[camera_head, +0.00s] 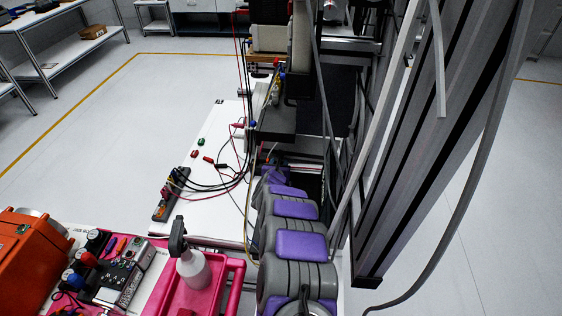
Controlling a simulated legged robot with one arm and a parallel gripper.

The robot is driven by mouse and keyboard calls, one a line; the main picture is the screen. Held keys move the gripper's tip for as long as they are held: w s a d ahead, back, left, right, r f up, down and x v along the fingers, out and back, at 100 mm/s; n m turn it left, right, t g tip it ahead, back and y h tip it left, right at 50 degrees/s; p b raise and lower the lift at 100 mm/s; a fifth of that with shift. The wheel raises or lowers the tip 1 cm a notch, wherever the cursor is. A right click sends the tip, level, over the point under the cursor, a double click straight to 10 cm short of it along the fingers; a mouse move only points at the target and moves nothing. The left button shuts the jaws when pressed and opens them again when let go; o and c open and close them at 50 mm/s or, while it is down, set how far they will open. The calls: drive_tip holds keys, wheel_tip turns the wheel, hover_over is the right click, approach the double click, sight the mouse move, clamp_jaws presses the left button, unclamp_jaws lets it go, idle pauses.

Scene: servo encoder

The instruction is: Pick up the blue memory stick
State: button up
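I cannot make out a blue memory stick with certainty. A small blue spot (252,123) shows beside the machine at the back of the white table (215,120), too small to identify. A jointed grey arm with purple pads, which looks like mine, reaches from the bottom right of centre toward the machine. My gripper cannot be made out beyond its far links. Its fingers and anything between them are hidden.
Small red (194,154) and green (201,142) clips and cables lie on the white table near a handheld meter (165,205). A pink tray (228,277) with a spray bottle (192,268) stands in front. A metal frame (430,130) rises at right. Open floor lies left.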

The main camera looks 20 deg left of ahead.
drive_tip(key=shift+a, duration=0.1)
drive_tip(key=shift+a+f, duration=0.1)
drive_tip(key=shift+a, duration=0.1)
drive_tip(key=c, duration=0.8)
drive_tip(key=shift+d, duration=0.2)
clamp_jaws()
